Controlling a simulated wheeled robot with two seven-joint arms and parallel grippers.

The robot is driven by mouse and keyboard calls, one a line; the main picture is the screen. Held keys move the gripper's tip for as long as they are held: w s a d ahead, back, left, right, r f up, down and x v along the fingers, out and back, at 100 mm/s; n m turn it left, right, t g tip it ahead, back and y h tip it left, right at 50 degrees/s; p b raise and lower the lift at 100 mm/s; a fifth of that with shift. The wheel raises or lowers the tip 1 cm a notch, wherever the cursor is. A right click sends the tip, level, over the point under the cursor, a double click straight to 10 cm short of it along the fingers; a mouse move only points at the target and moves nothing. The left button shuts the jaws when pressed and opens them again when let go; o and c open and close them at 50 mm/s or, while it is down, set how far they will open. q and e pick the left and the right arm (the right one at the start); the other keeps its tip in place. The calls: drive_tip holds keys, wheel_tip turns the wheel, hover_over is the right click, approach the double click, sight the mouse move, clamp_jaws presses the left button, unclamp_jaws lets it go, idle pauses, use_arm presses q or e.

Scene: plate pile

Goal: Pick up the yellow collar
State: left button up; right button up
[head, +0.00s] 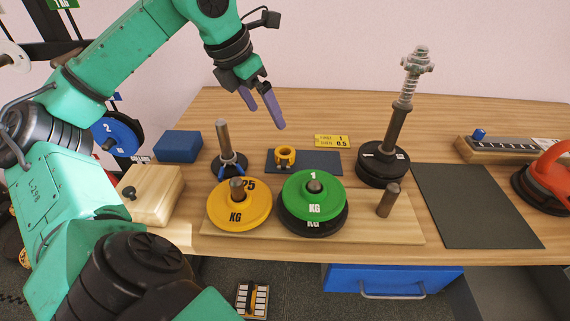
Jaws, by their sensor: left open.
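The yellow collar (285,155) is a small ring with a dark part at its side. It rests on a dark mat (322,160) near the middle of the table. My left gripper (265,117) hangs above and a little to the left of the collar, apart from it. Its two purple fingers point down and are spread, with nothing between them. My right gripper is not in the picture.
A yellow plate (222,218) and a green plate (313,207) over a black one sit on pegs of a wooden board (395,230). A short post (222,140) stands left of the collar. A tall spring-topped bar (400,110) stands right. A dark mat (478,205) is bare.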

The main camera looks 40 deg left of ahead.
sight(283, 148)
use_arm(q)
drive_tip(key=b+x, duration=0.1)
drive_tip(key=x, duration=1.3)
drive_tip(key=shift+f, duration=0.1)
drive_tip(key=shift+s, duration=0.15)
drive_tip(key=c, duration=1.5)
